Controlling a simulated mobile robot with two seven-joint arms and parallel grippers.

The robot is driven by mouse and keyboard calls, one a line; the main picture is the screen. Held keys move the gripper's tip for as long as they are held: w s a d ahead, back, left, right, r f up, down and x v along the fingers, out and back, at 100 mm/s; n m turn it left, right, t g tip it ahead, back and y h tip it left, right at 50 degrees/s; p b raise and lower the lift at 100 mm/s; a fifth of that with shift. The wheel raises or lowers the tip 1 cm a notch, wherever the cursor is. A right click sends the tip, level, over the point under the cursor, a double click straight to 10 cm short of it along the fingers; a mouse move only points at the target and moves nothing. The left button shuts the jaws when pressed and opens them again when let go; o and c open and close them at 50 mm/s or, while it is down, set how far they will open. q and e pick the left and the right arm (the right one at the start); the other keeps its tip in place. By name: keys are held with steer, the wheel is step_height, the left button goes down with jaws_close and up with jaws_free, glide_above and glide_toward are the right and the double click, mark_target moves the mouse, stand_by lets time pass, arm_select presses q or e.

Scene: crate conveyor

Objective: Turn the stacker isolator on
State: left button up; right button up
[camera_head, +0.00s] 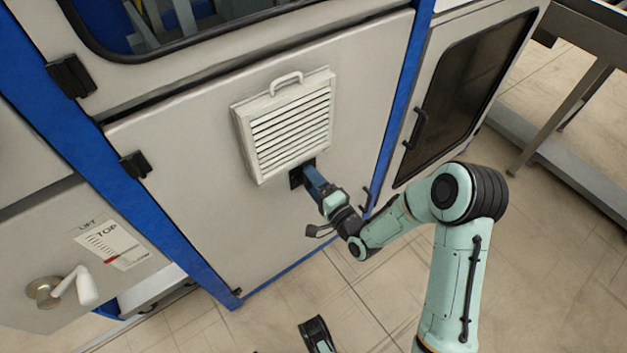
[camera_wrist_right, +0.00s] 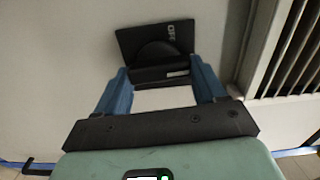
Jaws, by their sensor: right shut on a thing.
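The stacker isolator is a black square plate (camera_head: 296,177) with a black rotary handle. It sits on the grey cabinet door just below a white louvred vent. The right wrist view shows the plate (camera_wrist_right: 128,42) with white lettering near its upper right corner, too blurred to read surely, and the handle (camera_wrist_right: 158,72) below it. My right gripper (camera_head: 310,175) reaches the isolator from the lower right. Its blue fingers (camera_wrist_right: 160,88) stand on both sides of the handle, shut on it. In the head view the fingers hide much of the handle.
The louvred vent (camera_head: 288,125) with a white handle on top is close above the isolator. A white crank lever (camera_head: 80,287) and a LIFT label plate (camera_head: 112,245) are at lower left. A dark-windowed door (camera_head: 465,95) stands at right. The tiled floor in front is clear.

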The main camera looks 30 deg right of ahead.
arm_select(q)
steer(key=shift+s+d+r, duration=0.1)
steer(key=shift+s, duration=0.15)
stand_by(0.3)
arm_select(e)
steer(key=o, duration=1)
steer(key=shift+m, duration=0.3)
steer(key=shift+o, duration=0.2)
arm_select(q)
steer(key=s+d+r+g+h+p, duration=0.1)
steer(key=s+d+r+g+p, duration=0.1)
steer(key=s+r+p, duration=0.4)
steer(key=shift+s+d+r+m+g, duration=0.3)
steer(key=shift+s+d+r+g, duration=0.1)
steer(key=shift+s+d, duration=0.55)
arm_select(e)
steer(key=s, duration=1.3)
steer(key=shift+s+d, duration=0.2)
steer(key=shift+d, duration=0.25)
arm_select(q)
steer(key=shift+a, duration=0.15)
